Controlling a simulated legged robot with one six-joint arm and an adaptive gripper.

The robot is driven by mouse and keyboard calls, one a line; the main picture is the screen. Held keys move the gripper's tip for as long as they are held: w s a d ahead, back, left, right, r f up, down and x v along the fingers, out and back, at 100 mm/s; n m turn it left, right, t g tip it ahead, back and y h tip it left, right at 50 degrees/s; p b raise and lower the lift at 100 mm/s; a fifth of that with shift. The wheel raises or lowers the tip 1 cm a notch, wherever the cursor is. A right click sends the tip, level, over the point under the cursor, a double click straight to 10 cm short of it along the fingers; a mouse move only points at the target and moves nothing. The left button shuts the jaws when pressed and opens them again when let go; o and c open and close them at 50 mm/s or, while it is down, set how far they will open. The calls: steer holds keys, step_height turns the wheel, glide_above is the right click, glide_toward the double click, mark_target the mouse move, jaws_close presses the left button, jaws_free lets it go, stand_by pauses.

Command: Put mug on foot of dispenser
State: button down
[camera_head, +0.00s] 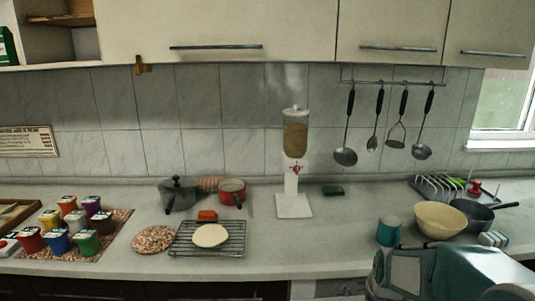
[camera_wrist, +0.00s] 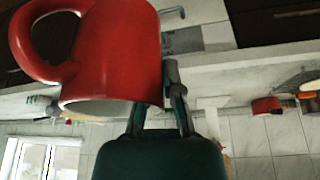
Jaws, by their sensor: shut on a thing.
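A red mug (camera_wrist: 115,50) fills the upper left of the wrist view, its handle to the left. That view is upside down, with the counter above the wall, so the mug's mouth, low in the picture, faces roughly up. My gripper (camera_wrist: 172,85) is shut on the mug's side. The mug and fingertips do not show in the head view, where my arm fills the lower right. The dispenser (camera_head: 295,140), with a clear grain-filled container and white stand, is at the middle back of the counter. Its square white foot (camera_head: 293,206) is bare.
A teal cup (camera_head: 388,232), a cream bowl (camera_head: 440,220) and a grey pan (camera_head: 474,215) stand on the right. A wire rack (camera_head: 235,240) with a pale round, a red pot (camera_head: 232,191) and a dark pot (camera_head: 178,195) are left of the foot. Counter between foot and teal cup is clear.

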steer(key=w+a+f+n, duration=0.1)
steer(key=w+a+f, duration=0.2)
steer(key=f, duration=0.5)
steer(key=w+a+f+n, duration=0.1)
steer(key=w+a+f, duration=0.2)
steer(key=a+f, duration=0.3)
steer(key=shift+w+a+f+y, duration=0.15)
steer(key=shift+w+f+y, duration=0.2)
steer(key=shift+f, duration=0.55)
steer(key=shift+s+f, duration=0.1)
